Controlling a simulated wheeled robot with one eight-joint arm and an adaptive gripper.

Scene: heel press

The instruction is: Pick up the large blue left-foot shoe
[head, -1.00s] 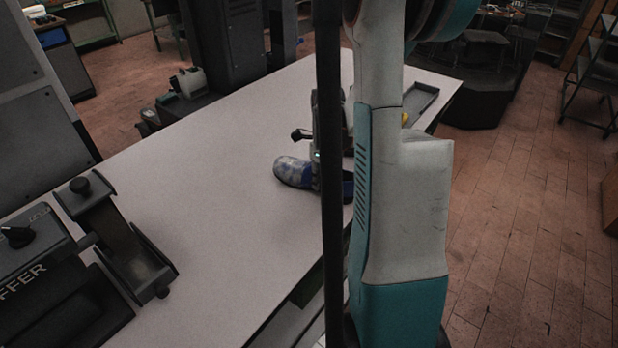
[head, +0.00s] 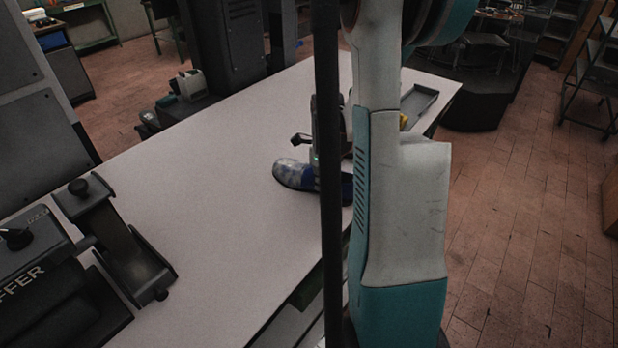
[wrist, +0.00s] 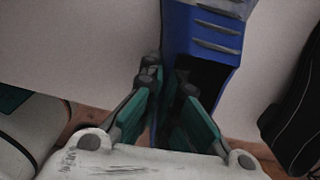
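The blue shoe (head: 292,174) with a pale, scuffed toe lies on the white table, its toe pointing left. In the wrist view its blue upper with grey straps (wrist: 212,36) and its dark opening show. My gripper (wrist: 168,80) is at the shoe's opening. One finger is outside the blue side wall and the other is at the opening, with a blue strip of wall between them. I cannot tell whether the fingers press on it. In the head view my arm and a dark post hide part of the shoe and most of the gripper.
The white table (head: 220,175) is clear left of the shoe. A grey tray (head: 421,103) and a small yellow thing (head: 404,119) are beyond the arm. A dark machine (head: 120,245) stands at the table's left. A dark item (wrist: 296,110) is at the right in the wrist view.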

